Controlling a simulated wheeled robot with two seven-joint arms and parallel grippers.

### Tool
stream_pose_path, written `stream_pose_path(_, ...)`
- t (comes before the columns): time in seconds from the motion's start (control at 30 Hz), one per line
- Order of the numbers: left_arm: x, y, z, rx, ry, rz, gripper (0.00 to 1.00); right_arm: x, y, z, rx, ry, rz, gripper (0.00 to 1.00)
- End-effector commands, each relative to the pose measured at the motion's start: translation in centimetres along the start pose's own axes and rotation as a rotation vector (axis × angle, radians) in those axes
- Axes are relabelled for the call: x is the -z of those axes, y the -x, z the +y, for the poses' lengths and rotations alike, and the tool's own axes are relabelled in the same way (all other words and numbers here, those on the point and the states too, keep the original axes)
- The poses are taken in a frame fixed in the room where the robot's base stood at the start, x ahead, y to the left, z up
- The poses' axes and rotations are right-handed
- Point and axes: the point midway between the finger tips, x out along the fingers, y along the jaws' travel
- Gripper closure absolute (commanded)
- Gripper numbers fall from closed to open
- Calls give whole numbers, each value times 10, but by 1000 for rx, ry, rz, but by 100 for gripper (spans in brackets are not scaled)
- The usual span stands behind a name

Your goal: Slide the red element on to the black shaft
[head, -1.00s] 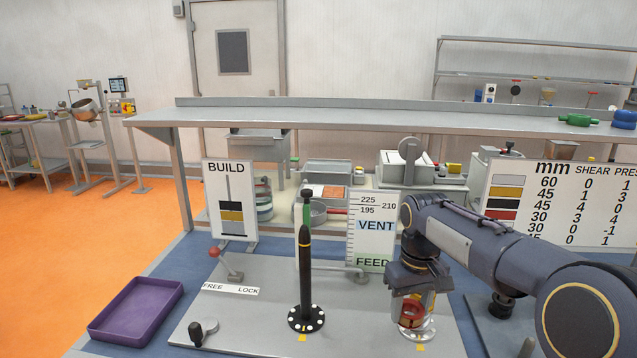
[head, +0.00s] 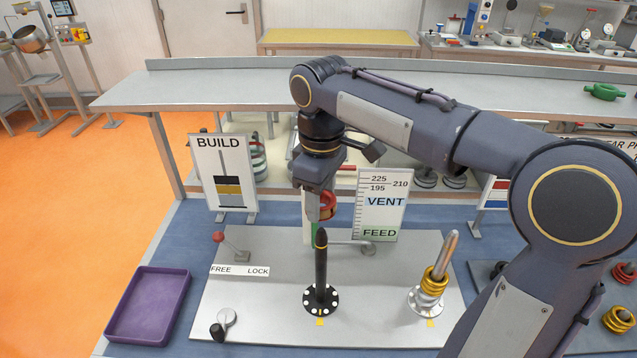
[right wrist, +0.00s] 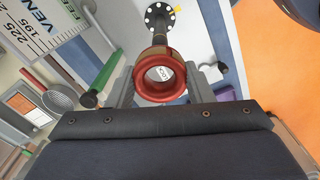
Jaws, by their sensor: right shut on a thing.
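The red element (head: 327,205) is a ring held in my right gripper (head: 318,207). In the right wrist view the red element (right wrist: 160,75) sits between the two fingers of the right gripper (right wrist: 158,85), its bore open to view. The black shaft (head: 321,270) stands upright on a round black flange on the grey plate. In the head view the ring is above and slightly behind the shaft's tip, apart from it. The shaft's flange (right wrist: 160,17) shows beyond the ring in the right wrist view. My left gripper is out of view.
A silver shaft (head: 450,255) with yellow and silver rings stands on the right of the plate (head: 260,300). A red-knobbed lever (head: 219,238), a purple tray (head: 148,305), the BUILD sign (head: 220,180) and the VENT/FEED sign (head: 383,205) stand around.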

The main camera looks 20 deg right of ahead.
Motion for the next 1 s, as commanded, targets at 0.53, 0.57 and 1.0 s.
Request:
stream_pose_path(0.53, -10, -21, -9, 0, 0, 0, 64, 0, -32, 0, 0, -4, 0, 85)
stream_pose_path(0.57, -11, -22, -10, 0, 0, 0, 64, 0, -33, 0, 0, -4, 0, 85)
stream_pose_path(1.0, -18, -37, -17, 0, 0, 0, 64, -1, -58, 0, 1, -4, -1, 85)
